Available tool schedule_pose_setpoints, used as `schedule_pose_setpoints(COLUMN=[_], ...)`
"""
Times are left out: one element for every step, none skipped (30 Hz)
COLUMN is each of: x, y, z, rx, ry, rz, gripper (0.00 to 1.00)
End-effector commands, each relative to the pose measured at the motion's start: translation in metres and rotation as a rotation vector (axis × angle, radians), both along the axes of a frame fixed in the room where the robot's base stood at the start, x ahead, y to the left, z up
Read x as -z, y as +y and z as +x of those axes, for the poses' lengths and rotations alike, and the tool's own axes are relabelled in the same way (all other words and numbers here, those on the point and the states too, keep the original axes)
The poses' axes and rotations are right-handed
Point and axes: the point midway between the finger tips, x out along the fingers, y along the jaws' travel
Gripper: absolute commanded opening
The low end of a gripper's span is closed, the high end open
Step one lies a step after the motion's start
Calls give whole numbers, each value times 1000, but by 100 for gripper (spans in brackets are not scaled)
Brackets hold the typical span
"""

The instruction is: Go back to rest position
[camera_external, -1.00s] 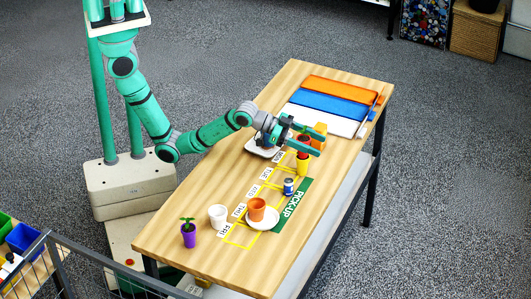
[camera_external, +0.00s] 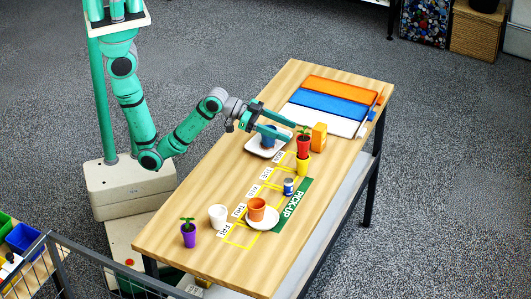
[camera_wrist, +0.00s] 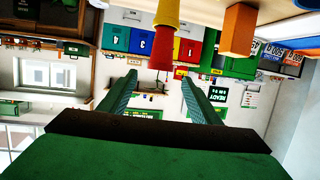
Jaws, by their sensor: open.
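My gripper (camera_external: 285,127) is open and empty. It is held above the far part of the wooden table (camera_external: 190,255), over a blue cup (camera_external: 268,141) on a white tray (camera_external: 254,149). Its fingers point right, toward a red pot with a small plant (camera_external: 304,148), and look apart from it. The red pot stands at a yellow cup (camera_external: 303,166); whether they touch is unclear. In the wrist view, seen upside down, the two fingers (camera_wrist: 160,80) are spread with nothing between them. My arm bends low beside the table's left edge.
An orange box (camera_external: 319,136) stands just right of the red pot. Orange, blue and white panels (camera_external: 328,106) lie at the far end. A can (camera_external: 288,186), an orange pot (camera_external: 257,210), a white cup (camera_external: 218,216) and a purple pot (camera_external: 188,237) stand nearer.

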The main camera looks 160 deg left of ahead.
Motion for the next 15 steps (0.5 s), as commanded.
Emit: schedule_pose_setpoints(x=[-1, -1, -2, -2, -2, -2, -2, -2, -2, -2, -2, -2, -2, -2, -2], y=[-3, -4, -6, -6, -6, -7, -7, -7, -7, -7, -7, -6, -6, -6, -6], z=[-1, -2, -3, -4, -4, -4, -4, -4, -4, -4, -4, -4, -4, -4, -4], rx=[1, 1, 1, 1, 1, 1, 1, 1, 1, 1, 1, 1, 1, 1, 1], ry=[-1, 1, 1, 1, 1, 2, 2, 1, 1, 1, 1, 1, 1, 1, 1], rz=[1, 0, 0, 0, 0, -1, -1, 0, 0, 0, 0, 0, 0, 0, 0], gripper=[57, 57, 57, 57, 57, 57, 57, 57, 57, 57, 57, 57, 57, 57, 57])
